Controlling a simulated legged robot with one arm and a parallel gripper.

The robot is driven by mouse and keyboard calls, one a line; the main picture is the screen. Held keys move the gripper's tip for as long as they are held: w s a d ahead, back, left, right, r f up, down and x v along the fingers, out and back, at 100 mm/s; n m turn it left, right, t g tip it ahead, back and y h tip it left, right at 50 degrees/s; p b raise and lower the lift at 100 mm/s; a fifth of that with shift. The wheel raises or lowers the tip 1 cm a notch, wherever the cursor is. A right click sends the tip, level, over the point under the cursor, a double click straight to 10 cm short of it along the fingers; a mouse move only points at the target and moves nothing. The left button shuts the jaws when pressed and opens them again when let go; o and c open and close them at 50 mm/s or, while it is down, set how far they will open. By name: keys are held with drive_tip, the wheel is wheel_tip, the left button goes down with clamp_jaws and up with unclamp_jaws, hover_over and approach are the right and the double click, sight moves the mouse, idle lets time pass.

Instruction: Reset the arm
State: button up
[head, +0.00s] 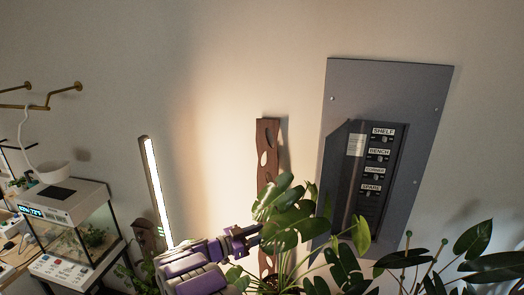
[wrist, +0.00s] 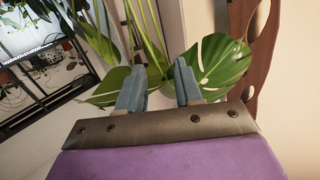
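My gripper (wrist: 160,84) shows in the wrist view with its two blue-grey fingers apart and no object held between them. Leaves and stems of a plant lie beyond the fingers. In the head view my purple and grey arm comes up from the bottom, and the gripper (head: 249,236) points right beside the leafy plant (head: 283,208). I cannot tell whether it touches a leaf. A split green leaf (wrist: 222,62) is just past the right finger in the wrist view.
A grey panel (head: 335,90) with labelled switches is on the wall at right. A wooden plank (head: 267,140) stands behind the plant. A lit bar lamp (head: 157,190) is left of it. A glass tank (head: 84,238) is at far left. More foliage (head: 473,238) fills the lower right.

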drive_tip(key=w+a+r+n+t+y+b, duration=0.6)
drive_tip(key=w+r+y, duration=0.25)
drive_tip(key=y, duration=0.45)
drive_tip(key=s+f+n+g+y+b, duration=0.1)
drive_tip(key=s+n+g+y+b, duration=0.4)
drive_tip(key=s, duration=0.8)
drive_tip(key=s+d+f+g+h+b, duration=0.1)
drive_tip(key=s+d+f+g, duration=0.3)
drive_tip(key=s, duration=1.1)
drive_tip(key=s+d+f+g+h+b, duration=0.1)
drive_tip(key=s+d+f, duration=0.6)
drive_tip(key=s, duration=0.8)
drive_tip(key=s+d+f+n+g+b, duration=0.1)
drive_tip(key=s+d+f+g, duration=0.4)
drive_tip(key=s+d, duration=0.6)
drive_tip(key=s+g+b, duration=0.1)
drive_tip(key=s, duration=0.3)
drive_tip(key=shift+s+f+g+h+b, duration=0.3)
drive_tip(key=shift+s+f+h+b, duration=0.05)
drive_tip(key=shift+f+h+b, duration=0.05)
